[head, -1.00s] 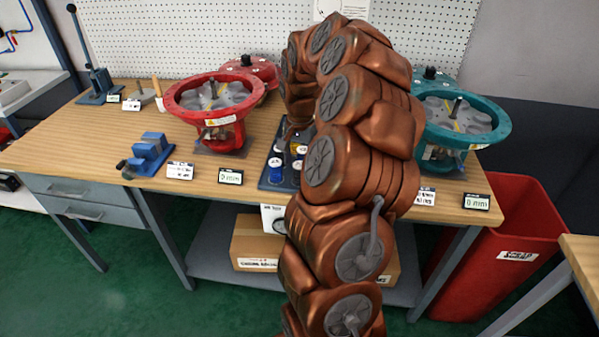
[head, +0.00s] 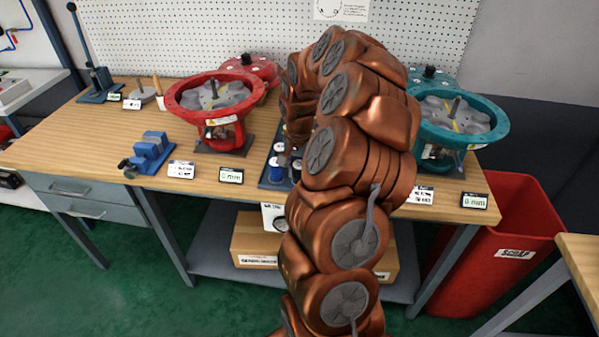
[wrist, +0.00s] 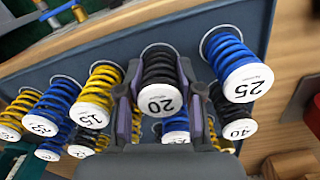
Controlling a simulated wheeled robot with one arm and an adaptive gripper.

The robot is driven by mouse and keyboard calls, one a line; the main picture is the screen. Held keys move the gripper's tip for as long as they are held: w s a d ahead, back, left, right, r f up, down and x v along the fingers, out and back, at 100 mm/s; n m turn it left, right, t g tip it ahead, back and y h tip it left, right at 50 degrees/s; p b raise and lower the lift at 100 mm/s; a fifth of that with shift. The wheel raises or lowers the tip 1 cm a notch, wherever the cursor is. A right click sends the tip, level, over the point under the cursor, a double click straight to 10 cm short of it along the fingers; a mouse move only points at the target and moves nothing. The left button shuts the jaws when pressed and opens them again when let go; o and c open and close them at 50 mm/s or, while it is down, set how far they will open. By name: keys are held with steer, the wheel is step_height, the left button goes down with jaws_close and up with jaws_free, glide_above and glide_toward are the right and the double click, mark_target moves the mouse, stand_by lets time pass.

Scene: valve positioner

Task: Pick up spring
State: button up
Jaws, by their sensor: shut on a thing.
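In the wrist view, my gripper (wrist: 158,78) is shut on a black coil spring (wrist: 158,67) with a white cap marked 20. One finger lies on each side of it. The spring's far end is over the dark blue tray (wrist: 190,28); I cannot tell whether it still touches the tray. Close around are a blue spring marked 25 (wrist: 229,52), a yellow spring marked 15 (wrist: 102,82) and a black spring marked 40 (wrist: 233,112). In the head view, my arm hides the gripper and the held spring; part of the tray (head: 264,180) shows beside it.
More blue, yellow and black springs crowd the tray. On the wooden bench, a red actuator (head: 211,97) and a blue vise (head: 152,153) stand left, and a teal actuator (head: 458,118) stands right. A red scrap bin (head: 500,245) is at the bench's right end.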

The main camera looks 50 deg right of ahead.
jaws_close()
steer(key=shift+r, duration=0.1)
